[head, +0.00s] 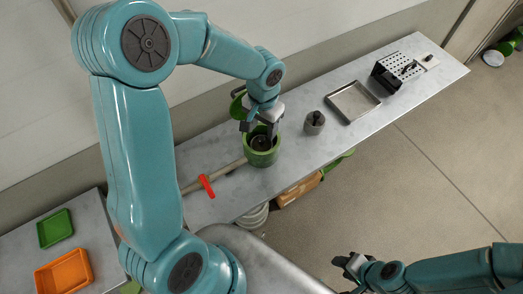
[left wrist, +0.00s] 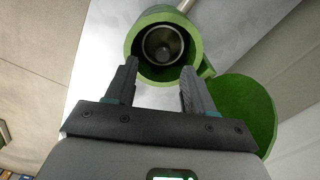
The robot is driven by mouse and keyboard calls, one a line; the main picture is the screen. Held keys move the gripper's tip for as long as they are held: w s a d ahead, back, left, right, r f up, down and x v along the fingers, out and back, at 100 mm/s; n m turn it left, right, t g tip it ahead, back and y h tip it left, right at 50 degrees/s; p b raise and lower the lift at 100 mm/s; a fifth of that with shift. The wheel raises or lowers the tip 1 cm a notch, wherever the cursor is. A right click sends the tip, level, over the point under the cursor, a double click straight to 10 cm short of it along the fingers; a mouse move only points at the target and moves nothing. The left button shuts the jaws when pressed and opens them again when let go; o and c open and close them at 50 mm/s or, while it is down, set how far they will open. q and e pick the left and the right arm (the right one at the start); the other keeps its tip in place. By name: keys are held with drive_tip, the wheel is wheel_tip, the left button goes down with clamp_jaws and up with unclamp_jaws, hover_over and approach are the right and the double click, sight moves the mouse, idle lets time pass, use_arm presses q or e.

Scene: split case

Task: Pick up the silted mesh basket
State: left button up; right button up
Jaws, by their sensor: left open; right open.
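A green round case (head: 262,157) stands on the grey bench with its top open; it also shows in the left wrist view (left wrist: 137,64). Its green lid (left wrist: 245,110) hangs swung open at its side. A grey, round, cup-like basket (left wrist: 163,45) sits inside the case, its inside dark; I cannot make out mesh or silt. My left gripper (head: 260,129) is open over the case mouth, its fingers (left wrist: 158,88) pointing toward the basket and apart from it, nothing between them. My right gripper (head: 350,266) is open and empty at the lower right, off the bench.
A pipe with a red handle (head: 207,185) runs left from the case. To the right are a small grey cup (head: 314,123) with dark contents, an empty-looking metal tray (head: 333,101) and a perforated box (head: 384,78). Green (head: 55,228) and orange (head: 64,272) trays lie at lower left.

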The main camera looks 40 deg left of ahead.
sight(262, 138)
use_arm(q)
drive_tip(key=shift+f, duration=0.3)
drive_tip(key=f+b, duration=0.2)
drive_tip(key=f, duration=0.1)
drive_tip(key=f+b, duration=0.1)
drive_tip(key=shift+w+a+f, duration=0.1)
drive_tip(key=shift+a+f, duration=0.15)
drive_tip(key=shift+a, duration=0.05)
drive_tip(key=shift+f, duration=0.25)
drive_tip(key=shift+r, duration=0.15)
clamp_jaws()
drive_tip(key=shift+r, duration=0.1)
